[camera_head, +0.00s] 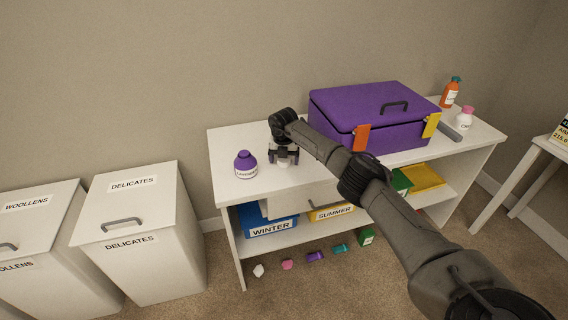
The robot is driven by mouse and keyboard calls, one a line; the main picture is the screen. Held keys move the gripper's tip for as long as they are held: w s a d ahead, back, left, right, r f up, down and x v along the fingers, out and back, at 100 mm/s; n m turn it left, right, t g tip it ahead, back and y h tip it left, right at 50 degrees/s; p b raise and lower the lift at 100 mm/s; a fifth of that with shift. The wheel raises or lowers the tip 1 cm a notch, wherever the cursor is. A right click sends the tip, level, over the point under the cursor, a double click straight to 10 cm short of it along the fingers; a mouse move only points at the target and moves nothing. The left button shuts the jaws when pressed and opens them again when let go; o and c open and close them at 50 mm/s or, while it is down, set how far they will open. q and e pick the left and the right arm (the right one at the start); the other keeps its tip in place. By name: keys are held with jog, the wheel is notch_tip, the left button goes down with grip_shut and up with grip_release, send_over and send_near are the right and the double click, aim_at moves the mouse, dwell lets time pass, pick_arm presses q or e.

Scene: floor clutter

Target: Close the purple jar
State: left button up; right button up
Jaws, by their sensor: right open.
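A small round purple jar (245,162) with a pale label reading something like "LAVENDER" stands upright on the white table's top, near its left end. A small purple knob-like part shows at its top; I cannot tell whether it is a seated lid. My right gripper (284,158) points down just right of the purple jar and apart from it. Its fingers are open around or in front of a small white thing (284,162) on the tabletop, which they partly hide. A small purple piece (315,257) lies on the floor before the table. My left gripper is out of view.
A large purple case (375,98) with orange and yellow latches stands behind my right arm. Orange (450,93) and white-pink (464,118) bottles stand at the right. Several small pieces lie on the floor. White hampers (130,225) stand left. The tabletop's front-left corner is clear.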

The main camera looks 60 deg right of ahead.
jog(key=shift+r, duration=0.1)
jog(key=c, duration=1)
jog(key=shift+r+p, duration=0.35)
jog(key=shift+r, duration=0.3)
jog(key=r, duration=0.1)
jog(key=r+p, duration=0.1)
jog(key=r, duration=0.1)
jog(key=shift+s+d+r+p, duration=0.1)
jog(key=shift+s+p, duration=0.1)
jog(key=shift+p, duration=0.1)
jog(key=s+r+p, duration=0.1)
jog(key=s+r, duration=0.1)
jog(key=s, duration=0.1)
jog(key=s+r+p, duration=0.1)
jog(key=s+r, duration=0.1)
jog(key=s, duration=0.2)
jog(key=s+r+p, duration=0.1)
jog(key=s+r, duration=0.1)
jog(key=s, duration=0.2)
jog(key=shift+s+a+r, duration=0.1)
jog(key=shift+a+r, duration=0.1)
jog(key=shift+a, duration=0.05)
